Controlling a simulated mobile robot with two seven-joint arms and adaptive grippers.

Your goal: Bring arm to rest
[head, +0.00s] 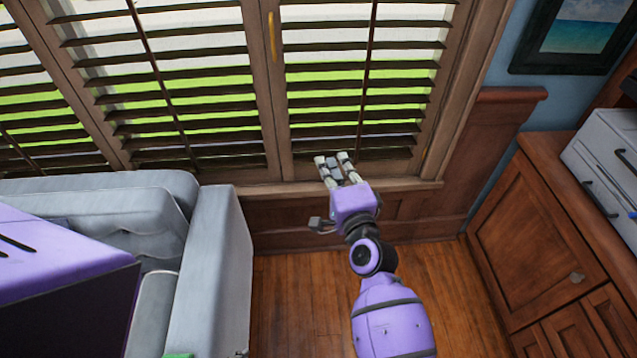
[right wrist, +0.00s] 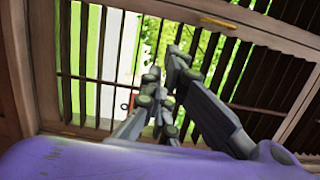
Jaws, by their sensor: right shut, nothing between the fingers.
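My right arm is purple and reaches forward from the bottom of the head view. Its right gripper (head: 337,163) is in front of the lower part of the shuttered window (head: 352,100), near the sill. The fingers are shut with nothing between them. In the right wrist view the gripper's grey fingers (right wrist: 165,88) point toward the shutter slats. I cannot tell whether the fingertips touch the shutter. My left gripper is not in view.
A grey sofa (head: 222,270) stands to the left of my right arm. A wooden cabinet (head: 535,240) with a white box-like thing (head: 605,150) on top stands at the right. Bare wood floor (head: 290,300) lies between them. A framed picture (head: 575,30) hangs at upper right.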

